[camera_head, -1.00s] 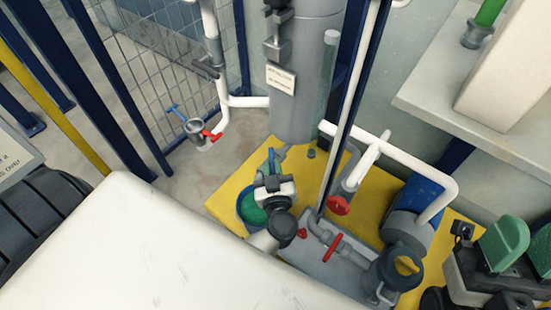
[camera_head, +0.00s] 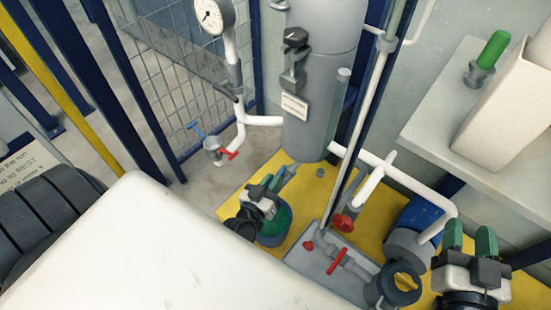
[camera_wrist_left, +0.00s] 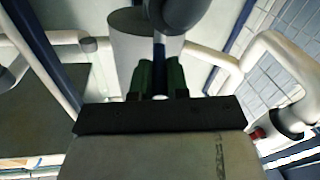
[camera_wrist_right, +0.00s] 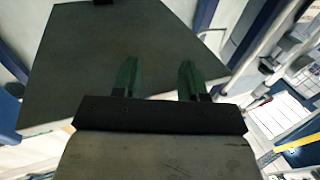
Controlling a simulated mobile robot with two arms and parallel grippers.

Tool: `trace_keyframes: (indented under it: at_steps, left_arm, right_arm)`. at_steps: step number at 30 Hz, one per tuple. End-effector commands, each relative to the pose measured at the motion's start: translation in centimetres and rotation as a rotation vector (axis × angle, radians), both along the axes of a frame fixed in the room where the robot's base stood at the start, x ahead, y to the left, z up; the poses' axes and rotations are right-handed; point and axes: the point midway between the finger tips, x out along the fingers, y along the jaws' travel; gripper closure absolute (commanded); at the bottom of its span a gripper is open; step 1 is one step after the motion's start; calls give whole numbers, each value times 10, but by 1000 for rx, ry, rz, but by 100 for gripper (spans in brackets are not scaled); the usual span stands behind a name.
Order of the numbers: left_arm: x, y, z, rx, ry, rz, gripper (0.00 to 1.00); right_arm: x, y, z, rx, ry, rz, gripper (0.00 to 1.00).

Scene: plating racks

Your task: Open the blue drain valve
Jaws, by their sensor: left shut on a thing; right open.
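My left gripper (camera_head: 268,184) is at the foot of the grey tank (camera_head: 312,120), above the blue-rimmed bucket with green inside (camera_head: 275,228). In the left wrist view its green fingers (camera_wrist_left: 160,76) are closed around a dark blue lever (camera_wrist_left: 159,54), which runs up to a round grey part. The fingers mostly hide this lever in the head view, and the valve's body is hard to make out. My right gripper (camera_head: 470,238) is open and empty, fingers pointing up, at the right.
Red valve handles (camera_head: 337,261) are on the grey pipework beside the bucket. White pipes (camera_head: 385,165) and a blue post (camera_head: 348,165) stand right of the tank. A pale shelf (camera_head: 430,125) is at the right. A mesh fence (camera_head: 190,85) is behind.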

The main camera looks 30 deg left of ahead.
Motion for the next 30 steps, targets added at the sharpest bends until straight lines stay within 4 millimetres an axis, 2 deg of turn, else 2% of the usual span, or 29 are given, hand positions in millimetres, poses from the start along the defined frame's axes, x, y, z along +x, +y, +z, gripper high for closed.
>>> trace_keyframes:
  at_steps: [12,26,27,30]
  left_arm:
    - [2,9,2,2,-6,-148,100]
    - [2,9,2,-1,-3,-158,100]
    - [2,9,2,-1,-3,-158,82]
    - [2,9,2,-1,-3,-158,66]
  right_arm:
    - [-2,4,23,50,-187,12,57]
    - [-2,4,26,55,-205,12,57]
    - [-2,4,26,55,-205,12,57]
    - [-2,4,26,55,-204,12,57]
